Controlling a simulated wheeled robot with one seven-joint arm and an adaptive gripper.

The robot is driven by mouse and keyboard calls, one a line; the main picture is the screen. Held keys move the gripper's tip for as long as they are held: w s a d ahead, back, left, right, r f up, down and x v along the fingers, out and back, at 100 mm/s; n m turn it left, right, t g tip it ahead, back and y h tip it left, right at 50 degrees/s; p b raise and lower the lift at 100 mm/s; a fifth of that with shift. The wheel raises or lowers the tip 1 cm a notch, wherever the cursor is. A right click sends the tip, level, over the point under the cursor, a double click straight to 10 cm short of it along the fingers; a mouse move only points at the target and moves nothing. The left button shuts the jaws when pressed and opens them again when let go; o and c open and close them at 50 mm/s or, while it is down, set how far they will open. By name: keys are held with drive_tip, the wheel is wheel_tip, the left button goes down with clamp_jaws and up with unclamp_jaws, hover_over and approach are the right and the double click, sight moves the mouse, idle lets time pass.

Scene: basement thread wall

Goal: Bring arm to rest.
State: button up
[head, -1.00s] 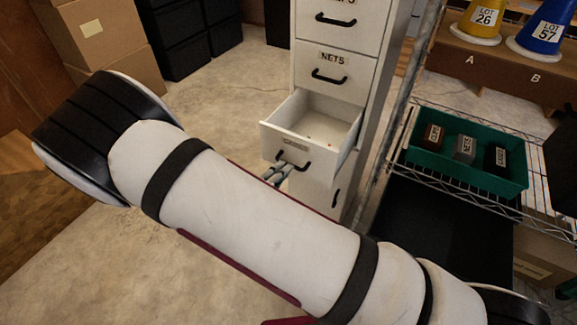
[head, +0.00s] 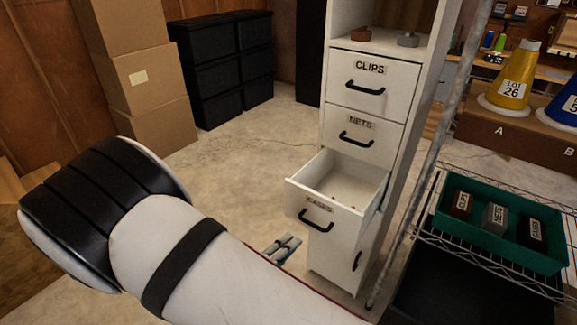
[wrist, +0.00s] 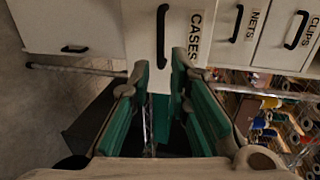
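My gripper (head: 282,246) shows past my arm in the head view, low and to the left of the open CASES drawer (head: 300,198). In the wrist view my gripper (wrist: 158,72) has its green-padded fingers apart, with nothing held between them. The CASES drawer's black handle (wrist: 162,35) lies ahead of the fingertips, apart from them. The drawer is pulled out of the white cabinet (head: 395,135), with a few small reddish bits inside. My arm crosses the lower left of the head view.
The CLIPS drawer (head: 374,83) and NETS drawer (head: 352,133) are shut. A wire shelf (head: 480,262) with a green bin (head: 485,243) stands right of the cabinet. Cardboard boxes (head: 150,80) and black bins (head: 225,65) stand at the back left. Open floor lies between.

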drive_tip(key=s+d+r+m+g+p, duration=0.3)
drive_tip(key=s+d+r+m+g, duration=0.25)
drive_tip(key=d+r+m, duration=0.5)
drive_tip(key=s+d+r+m+g+p, duration=0.35)
drive_tip(key=d+r+m+g, duration=0.3)
drive_tip(key=r+m, duration=0.7)
drive_tip(key=s+d+r+m+t+y+p, duration=0.1)
drive_tip(key=s+r+m+y, duration=0.3)
drive_tip(key=s+r+m, duration=0.4)
drive_tip(key=s+d+r+m+t+y+p, duration=0.1)
drive_tip(key=s+r+m+y+p, duration=0.3)
drive_tip(key=s+r+m, duration=0.5)
drive_tip(key=m+t+y, duration=0.1)
drive_tip(key=m, duration=0.4)
drive_tip(key=shift+s+d+r+m+t, duration=0.2)
drive_tip(key=shift+s+d+m+t, duration=0.1)
drive_tip(key=shift+m, duration=0.1)
drive_tip(key=shift+w, duration=0.1)
